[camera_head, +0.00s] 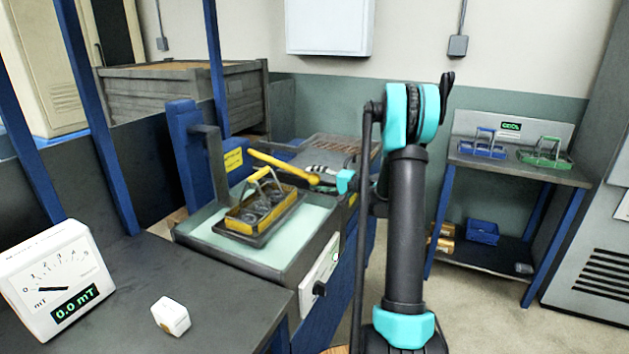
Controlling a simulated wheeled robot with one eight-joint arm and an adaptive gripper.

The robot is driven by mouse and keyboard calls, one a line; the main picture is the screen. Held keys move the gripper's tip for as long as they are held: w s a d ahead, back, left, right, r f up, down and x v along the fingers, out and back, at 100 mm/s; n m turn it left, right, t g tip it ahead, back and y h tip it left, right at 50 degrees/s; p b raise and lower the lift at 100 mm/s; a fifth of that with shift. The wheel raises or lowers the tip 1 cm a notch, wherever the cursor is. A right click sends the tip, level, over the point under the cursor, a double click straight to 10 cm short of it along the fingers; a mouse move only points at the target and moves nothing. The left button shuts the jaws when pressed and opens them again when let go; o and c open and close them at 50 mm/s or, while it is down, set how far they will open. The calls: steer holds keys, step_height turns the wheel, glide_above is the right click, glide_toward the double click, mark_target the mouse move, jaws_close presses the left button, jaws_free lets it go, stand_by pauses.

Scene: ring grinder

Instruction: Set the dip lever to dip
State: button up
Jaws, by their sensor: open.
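The dip lever looks to be the yellow bar (285,166) beside the blue post of the tank. A yellow basket (238,224) with a raised handle holds grey ring-like parts. It sits on a dark tray over the pale green tank (300,236). My upright arm hides part of the area to the right.
A meter (55,278) reading 0.0 mT and a small white block (171,316) are on the dark bench at left. Blue and green carriers stand on the right table (470,163). A wooden crate (170,100) is behind. Floor shows right of my arm.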

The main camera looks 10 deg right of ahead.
steer(key=shift+a, duration=0.15)
steer(key=shift+c, duration=0.5)
jaws_close()
steer(key=shift+r, duration=0.1)
steer(key=shift+r, duration=0.55)
steer(key=w+a+r+g+h, duration=0.2)
steer(key=r+h, duration=0.1)
steer(key=r, duration=0.9)
steer(key=w+a+r+g+h, duration=0.1)
steer(key=a+r+g+h, duration=0.1)
steer(key=r, duration=1.1)
steer(key=shift+w+a+r+g+h, duration=0.35)
steer(key=shift+a+h, duration=0.25)
steer(key=shift+h, duration=0.6)
steer(key=shift+w, duration=0.1)
